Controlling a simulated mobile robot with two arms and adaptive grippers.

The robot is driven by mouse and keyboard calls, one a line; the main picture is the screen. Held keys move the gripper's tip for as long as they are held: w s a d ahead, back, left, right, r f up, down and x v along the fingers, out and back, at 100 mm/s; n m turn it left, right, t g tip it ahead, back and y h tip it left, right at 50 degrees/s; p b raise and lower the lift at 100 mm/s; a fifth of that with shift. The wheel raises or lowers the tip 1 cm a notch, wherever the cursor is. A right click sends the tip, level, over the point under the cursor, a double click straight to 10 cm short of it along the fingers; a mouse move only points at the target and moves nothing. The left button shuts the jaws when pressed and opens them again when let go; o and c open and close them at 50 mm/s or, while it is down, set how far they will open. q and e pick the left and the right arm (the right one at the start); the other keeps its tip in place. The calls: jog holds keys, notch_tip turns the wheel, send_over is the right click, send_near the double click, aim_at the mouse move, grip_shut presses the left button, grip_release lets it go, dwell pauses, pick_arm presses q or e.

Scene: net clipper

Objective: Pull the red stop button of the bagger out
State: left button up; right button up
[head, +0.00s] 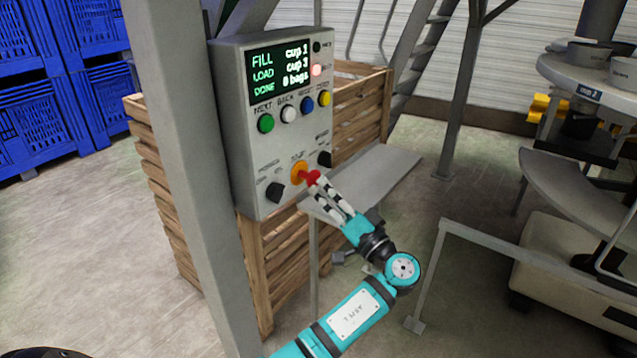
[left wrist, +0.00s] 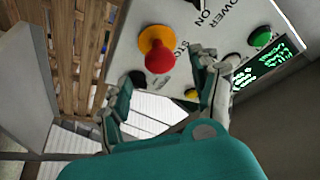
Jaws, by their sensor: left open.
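The red stop button (head: 310,177) sits on a round yellow base (head: 298,171) low on the front of the grey control box (head: 234,130). In the left wrist view the red button (left wrist: 160,58) shows on its yellow base (left wrist: 154,38), ahead of my fingers. My left gripper (head: 318,196) is open, with its fingertips close to the button in the head view. In the left wrist view the two fingers of the left gripper (left wrist: 155,85) are spread apart, with the button between and beyond them. Whether either finger touches it I cannot tell. My right gripper is not in view.
The box has a lit display (head: 281,71), a row of coloured buttons and dark knobs (head: 275,191) beside the stop button. A grey post (head: 180,150) stands left of it. A wooden crate (head: 270,265) and a grey shelf (head: 385,175) are close by.

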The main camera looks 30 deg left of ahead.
pick_arm(q)
jog(key=v, duration=0.6)
jog(key=shift+d, duration=0.35)
jog(key=shift+s, duration=0.1)
